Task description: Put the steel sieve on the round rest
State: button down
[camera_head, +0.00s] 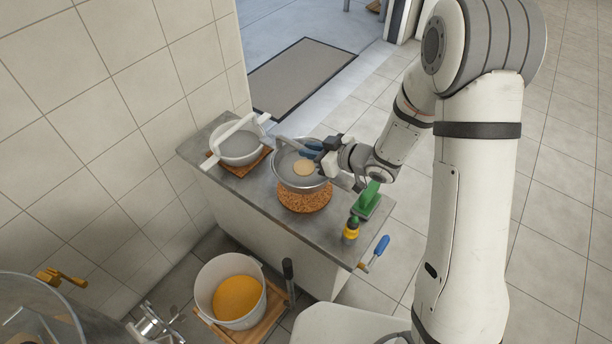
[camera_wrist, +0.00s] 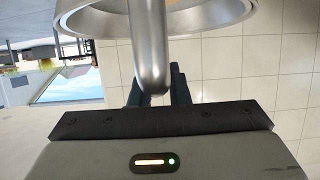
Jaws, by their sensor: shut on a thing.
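The steel sieve (camera_head: 288,175) is a round metal bowl with a bright rim and a tan round patch inside. The round rest (camera_head: 304,201) is a speckled orange-brown disc on the grey counter. The sieve is over the back part of the rest and hides it; I cannot tell whether they touch. My gripper (camera_head: 318,155) is at the sieve's right side, shut on its handle. In the wrist view, the steel handle (camera_wrist: 150,50) runs from the sieve's rim down to between my dark fingers (camera_wrist: 158,92). The fingertips are partly hidden behind the handle.
A white sieve-like pan (camera_head: 240,150) with a bar across it sits on a square brown board at the counter's left. A green tool (camera_head: 367,199), a yellow-and-green jar (camera_head: 351,229) and a blue-handled tool (camera_head: 381,246) are at the right. A honey bucket (camera_head: 211,281) stands below.

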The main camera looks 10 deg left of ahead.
aim_at(311, 166)
jog(key=shift+f, duration=3.25)
jog(key=shift+f, duration=0.2)
jog(key=c, duration=1.4)
grip_release()
jog(key=shift+r, duration=0.1)
jog(key=shift+r, duration=0.2)
jog(key=v, duration=1.2)
jog(key=shift+d+f+b, duration=0.1)
jog(key=shift+f+b, duration=0.1)
jog(key=shift+b, duration=0.1)
